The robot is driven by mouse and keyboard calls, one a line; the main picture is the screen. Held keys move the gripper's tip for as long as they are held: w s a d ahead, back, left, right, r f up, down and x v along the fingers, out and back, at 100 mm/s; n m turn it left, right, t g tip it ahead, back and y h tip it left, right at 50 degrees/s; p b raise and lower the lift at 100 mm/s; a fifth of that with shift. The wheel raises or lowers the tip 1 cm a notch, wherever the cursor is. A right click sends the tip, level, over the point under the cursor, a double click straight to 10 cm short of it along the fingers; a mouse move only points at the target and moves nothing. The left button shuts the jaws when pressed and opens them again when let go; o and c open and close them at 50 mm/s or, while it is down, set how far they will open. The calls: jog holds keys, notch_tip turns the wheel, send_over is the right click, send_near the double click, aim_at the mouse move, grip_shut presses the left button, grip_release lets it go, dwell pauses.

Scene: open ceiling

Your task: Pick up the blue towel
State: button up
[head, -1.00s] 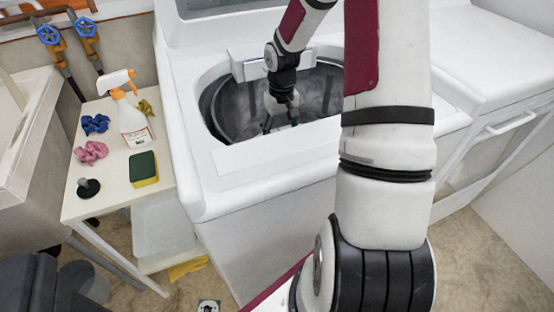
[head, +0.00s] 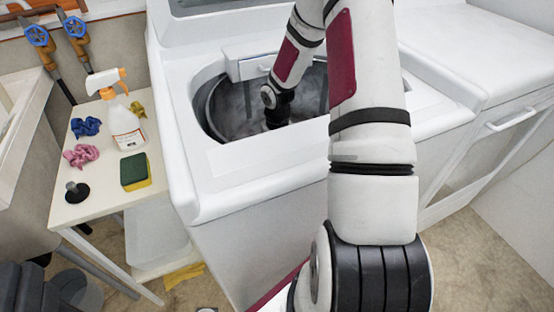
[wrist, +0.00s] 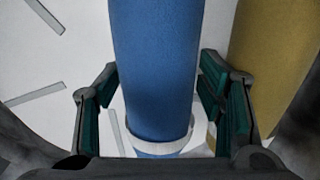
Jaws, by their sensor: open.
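In the wrist view, a blue cloth-like thing (wrist: 158,60), which appears to be the blue towel, hangs or stands upright between the fingers of my gripper (wrist: 160,108). It has a white band (wrist: 160,138) near its lower end. The fingers are open on either side of it, with a gap visible at the left. In the head view my arm reaches into the washer's drum (head: 215,105), and the gripper and towel are hidden there.
A yellow cloth-like thing (wrist: 275,50) is close on the right in the wrist view. The washer's white rim (head: 255,160) surrounds the opening. A side table (head: 95,205) at left holds a spray bottle (head: 124,125), a sponge (head: 134,170) and small crumpled cloths (head: 82,155).

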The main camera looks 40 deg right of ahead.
jog(key=c, duration=1.2)
jog(key=shift+r, duration=0.15)
